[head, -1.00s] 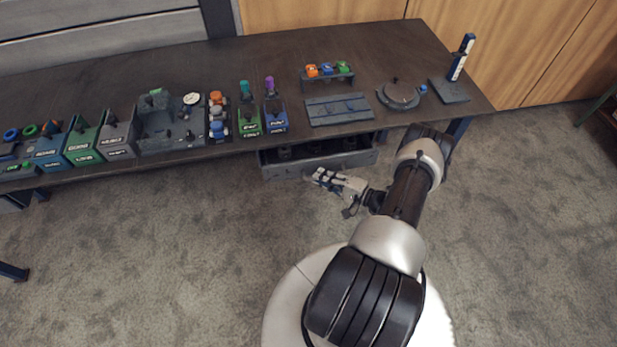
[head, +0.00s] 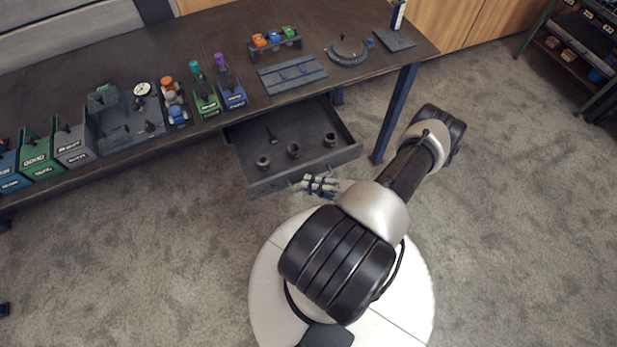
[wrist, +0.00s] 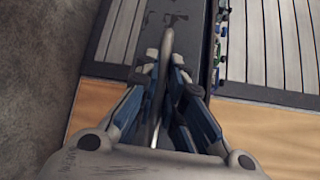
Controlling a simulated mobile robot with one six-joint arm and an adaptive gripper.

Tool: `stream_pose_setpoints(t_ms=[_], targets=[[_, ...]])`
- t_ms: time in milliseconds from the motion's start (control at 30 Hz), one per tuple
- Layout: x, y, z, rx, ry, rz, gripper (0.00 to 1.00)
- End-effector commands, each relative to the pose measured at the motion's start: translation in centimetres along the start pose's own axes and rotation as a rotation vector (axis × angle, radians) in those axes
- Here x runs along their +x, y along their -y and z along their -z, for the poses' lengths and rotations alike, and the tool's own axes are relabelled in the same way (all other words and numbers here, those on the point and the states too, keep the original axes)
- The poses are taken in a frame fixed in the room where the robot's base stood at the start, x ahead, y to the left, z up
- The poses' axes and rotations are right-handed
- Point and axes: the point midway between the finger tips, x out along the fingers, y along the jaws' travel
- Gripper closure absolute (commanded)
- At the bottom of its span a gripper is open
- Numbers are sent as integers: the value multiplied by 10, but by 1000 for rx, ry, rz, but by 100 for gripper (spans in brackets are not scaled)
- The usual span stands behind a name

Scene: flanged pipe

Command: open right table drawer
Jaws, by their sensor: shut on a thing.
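The right table drawer (head: 252,166) is pulled well out from under the dark table (head: 215,52). The far end of the handle reaches past the fingertips. In the head view the handle is mostly hidden by the fingers.
Labelled bins (head: 38,152) and small fixtures stand along the table's front edge. A table leg (head: 395,115) is right of the drawer. A green-framed shelf (head: 575,50) stands at the far right. The carpet in front is clear.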

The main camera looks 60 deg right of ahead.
Motion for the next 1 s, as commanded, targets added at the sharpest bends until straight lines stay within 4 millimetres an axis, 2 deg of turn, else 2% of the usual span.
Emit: stream_pose_setpoints(t_ms=[333, 367, 467, 767, 867, 1000], targets=[[-1, 0, 1, -1, -2, 1, 100], [-1, 0, 1, -1, -3, 1, 89], [-1, 0, 1, -1, -3, 1, 82], [-1, 0, 0, -1, -2, 0, 82], [-7, 0, 1, -1, -4, 1, 82], [-28, 0, 1, -2, -8, 0, 82]])
